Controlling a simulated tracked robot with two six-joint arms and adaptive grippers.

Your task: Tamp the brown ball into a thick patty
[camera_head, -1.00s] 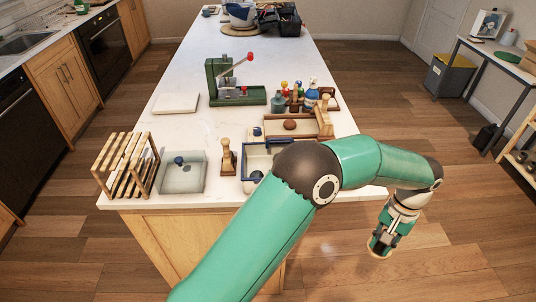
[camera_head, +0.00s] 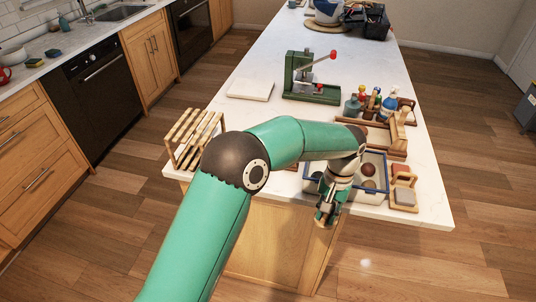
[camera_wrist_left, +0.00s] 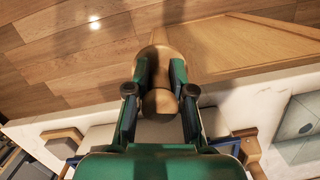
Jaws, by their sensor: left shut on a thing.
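My left gripper (camera_head: 326,212) is shut on a wooden tamper and holds it just off the counter's front edge, in front of the blue-rimmed tray (camera_head: 384,166). In the left wrist view the gripper (camera_wrist_left: 160,95) has its fingers on either side of the tamper (camera_wrist_left: 160,104), whose wider end points up in the picture over the floor. A brown ball (camera_head: 368,169) lies in the blue-rimmed tray, with another rounded piece (camera_head: 369,184) close by it. My arm hides part of this tray and of the wooden tray (camera_head: 398,153) behind it. My right gripper is not in view.
A wooden rack (camera_head: 190,140) stands at the counter's left corner. A wooden-framed block (camera_head: 403,195) is right of the blue-rimmed tray. A green press (camera_head: 310,80), a white slab (camera_head: 250,89) and several bottles (camera_head: 388,104) stand farther back. The counter's middle is mostly clear.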

